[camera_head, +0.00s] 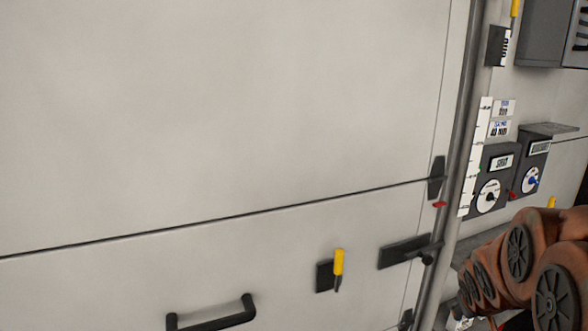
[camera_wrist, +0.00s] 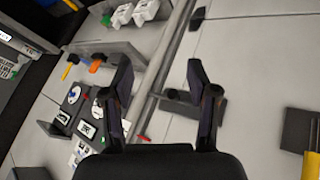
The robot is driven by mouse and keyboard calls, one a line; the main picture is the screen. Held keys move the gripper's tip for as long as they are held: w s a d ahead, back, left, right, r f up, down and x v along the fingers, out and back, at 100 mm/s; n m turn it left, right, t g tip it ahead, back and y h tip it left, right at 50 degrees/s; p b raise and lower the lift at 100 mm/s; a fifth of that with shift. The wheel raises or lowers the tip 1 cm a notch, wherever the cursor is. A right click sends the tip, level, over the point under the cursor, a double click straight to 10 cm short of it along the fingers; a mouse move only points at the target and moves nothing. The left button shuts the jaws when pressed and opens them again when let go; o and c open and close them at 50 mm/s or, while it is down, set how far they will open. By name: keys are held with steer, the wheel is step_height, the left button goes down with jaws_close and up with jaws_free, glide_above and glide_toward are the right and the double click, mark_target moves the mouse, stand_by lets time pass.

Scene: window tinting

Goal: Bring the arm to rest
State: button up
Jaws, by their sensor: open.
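My gripper (camera_wrist: 160,74) shows in the wrist view with its two dark fingers spread apart. It is open, with nothing between the fingers. Behind it in that view are a grey vertical pipe and pale wall panels. My reddish-brown arm (camera_head: 520,262) is in the lower right corner of the head view, bent in front of the wall. The gripper itself is not visible in the head view.
A pale panel wall (camera_head: 220,110) fills most of the head view. It carries a black handle (camera_head: 212,322), a yellow-handled tool (camera_head: 338,264) and a dark latch (camera_head: 403,251). A grey pipe (camera_head: 462,120) runs vertically beside dial boxes (camera_head: 489,180) at the right.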

steer(key=s+a+g+y, duration=0.2)
steer(key=s+a+g, duration=0.2)
steer(key=s+a, duration=0.6)
steer(key=s+a+g+y, duration=0.2)
steer(key=s+a, duration=0.9)
steer(key=s, duration=0.8)
steer(key=shift+s+f+g, duration=0.15)
steer(key=shift+f+g, duration=0.1)
steer(key=shift+g, duration=0.65)
